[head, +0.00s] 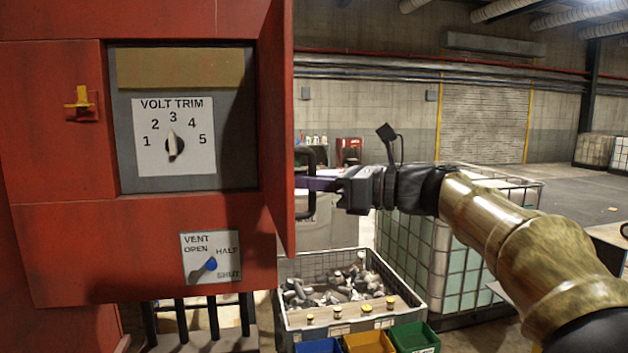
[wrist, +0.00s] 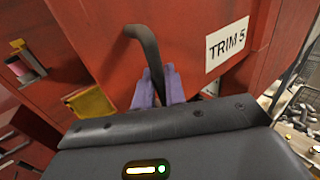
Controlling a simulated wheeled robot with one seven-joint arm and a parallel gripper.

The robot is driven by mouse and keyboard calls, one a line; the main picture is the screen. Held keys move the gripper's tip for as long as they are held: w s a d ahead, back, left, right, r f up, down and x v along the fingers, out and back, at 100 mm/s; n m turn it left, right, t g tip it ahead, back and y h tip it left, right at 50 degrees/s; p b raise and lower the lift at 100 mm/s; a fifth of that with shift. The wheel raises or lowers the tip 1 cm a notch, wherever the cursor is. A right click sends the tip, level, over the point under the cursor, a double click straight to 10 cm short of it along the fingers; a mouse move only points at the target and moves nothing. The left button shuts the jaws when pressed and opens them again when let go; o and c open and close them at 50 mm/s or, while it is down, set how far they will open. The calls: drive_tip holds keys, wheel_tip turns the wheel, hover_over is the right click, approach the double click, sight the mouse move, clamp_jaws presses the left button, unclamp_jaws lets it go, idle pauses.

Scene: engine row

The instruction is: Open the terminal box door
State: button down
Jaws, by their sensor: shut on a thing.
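The red terminal box door (head: 279,120) stands swung out from the box front, nearly edge-on in the head view. Behind the open front is a VOLT TRIM panel with a white dial (head: 174,145) pointing near 3. My gripper (head: 312,184) reaches in from the right and is shut on the dark door handle (head: 304,208). In the wrist view, the purple fingers (wrist: 158,88) close around the lower part of the curved handle (wrist: 147,45). The door's outer face carries a "TRIM 5" label (wrist: 227,45). The exact finger contact is partly hidden by the gripper body.
A yellow latch (head: 80,100) sits left of the opening. A blue VENT knob (head: 210,264) is below it. A grey crate of metal parts (head: 290,325), coloured bins (head: 369,342) and a caged tank (head: 450,260) stand below and behind my arm. Open floor lies at the far right.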

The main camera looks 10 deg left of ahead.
drive_tip(key=shift+r, duration=0.25)
drive_tip(key=c, duration=1.7)
unclamp_jaws()
drive_tip(key=shift+o, duration=0.8)
drive_tip(key=shift+a+f, duration=0.1)
drive_tip(key=shift+a, duration=0.05)
drive_tip(key=shift+w+d+f, duration=0.2)
drive_tip(key=s+d+b, duration=0.2)
drive_tip(key=d+b, duration=0.1)
drive_tip(key=d, duration=1.3)
drive_tip(key=shift+s+d, duration=0.35)
drive_tip(key=shift+d, duration=0.05)
drive_tip(key=shift+r, duration=0.1)
